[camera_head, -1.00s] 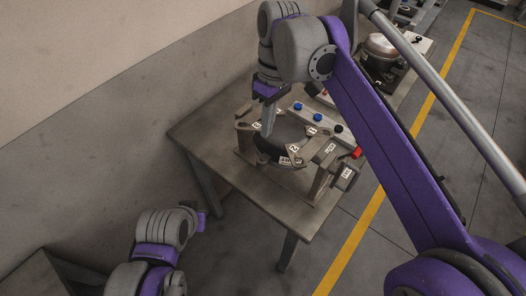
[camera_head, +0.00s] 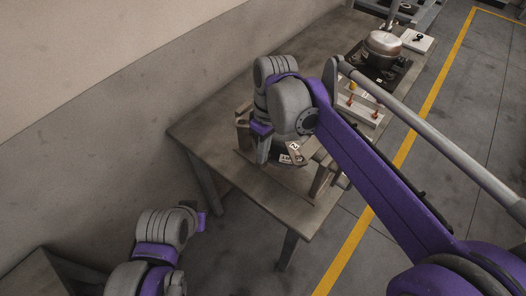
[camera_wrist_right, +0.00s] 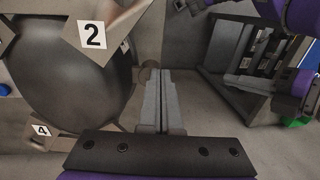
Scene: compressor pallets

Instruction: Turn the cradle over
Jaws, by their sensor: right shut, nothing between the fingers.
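The cradle (camera_head: 298,154), a grey-brown frame with numbered white labels, stands on the table and is largely hidden behind my right arm in the head view. In the right wrist view, the cradle's plate (camera_wrist_right: 112,22) with label 2 and a lower part with label 4 surround a dark round body (camera_wrist_right: 70,80). My right gripper (camera_head: 263,152) points down at the cradle; in its wrist view the fingers (camera_wrist_right: 152,100) are together and empty, beside the dark body. I cannot tell whether they touch it. My left gripper (camera_head: 203,221) is low at the left, away from the table, its fingers not distinguishable.
The table (camera_head: 205,125) stands along the wall. Behind the cradle are a light block with orange pegs (camera_head: 358,108) and a silver-topped compressor (camera_head: 383,45). A yellow floor line (camera_head: 410,138) runs right of the table. The table's near left corner is bare.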

